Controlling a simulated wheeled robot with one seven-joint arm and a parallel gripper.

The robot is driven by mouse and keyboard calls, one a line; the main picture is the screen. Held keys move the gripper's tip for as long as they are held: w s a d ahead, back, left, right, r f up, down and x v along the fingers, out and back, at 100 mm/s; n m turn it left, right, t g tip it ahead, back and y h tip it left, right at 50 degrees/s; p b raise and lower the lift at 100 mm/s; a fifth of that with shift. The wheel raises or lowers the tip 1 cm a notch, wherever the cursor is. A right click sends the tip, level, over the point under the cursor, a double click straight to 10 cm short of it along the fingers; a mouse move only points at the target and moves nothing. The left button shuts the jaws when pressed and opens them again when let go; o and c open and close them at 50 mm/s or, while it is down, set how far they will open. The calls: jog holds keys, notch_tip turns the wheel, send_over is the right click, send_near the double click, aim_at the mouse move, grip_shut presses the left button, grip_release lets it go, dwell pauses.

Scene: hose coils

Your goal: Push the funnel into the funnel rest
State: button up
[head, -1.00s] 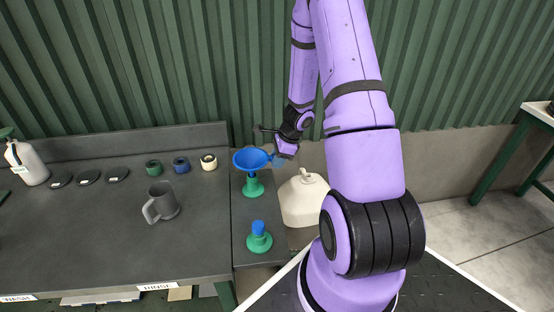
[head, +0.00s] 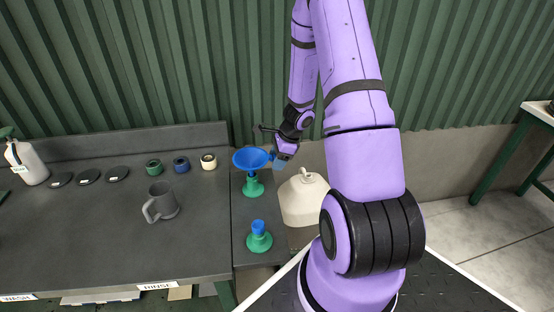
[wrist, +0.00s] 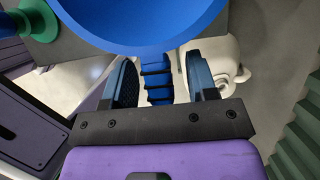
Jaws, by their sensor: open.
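The blue funnel (head: 251,158) is upright over a green stand (head: 253,188) on the narrow bench section. I cannot tell how deep it sits in the stand. Its bowl (wrist: 150,28) fills the top of the wrist view and hides its spout. My gripper (head: 277,160) is right beside the funnel's right rim. In the wrist view, my gripper (wrist: 165,72) is open, with a ribbed blue piece (wrist: 157,82) between its fingers, apparently the funnel's handle. I see a gap on each side of it.
A second green stand with a blue top (head: 259,239) is nearer the front. A cream jug (head: 303,199) stands to the right. A ribbed green wall (head: 150,70) rises behind.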

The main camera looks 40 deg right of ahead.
jog(key=shift+v, duration=2.25)
jog(key=v, duration=1)
jog(key=shift+s+d+r, duration=0.15)
jog(key=shift+d+r, duration=0.05)
jog(key=shift+r, duration=0.1)
dwell(0.7)
jog(key=s+a+r+n, duration=0.3)
jog(key=a+r+n, duration=0.9)
jog(key=a+r, duration=0.45)
jog(key=s+a+r+n+t+h, duration=0.1)
jog(key=s+a+r+n, duration=0.3)
jog(key=s+n, duration=0.2)
jog(key=s+a+r+n+t+h, duration=0.1)
jog(key=s+a+r+n, duration=0.3)
jog(key=s, duration=0.5)
jog(key=r+n+h, duration=0.1)
jog(key=n, duration=0.1)
jog(key=shift+s+a+r+n+t+h, duration=0.15)
jog(key=shift+a+r+n+t+h, duration=0.15)
jog(key=shift+a+n+t, duration=0.1)
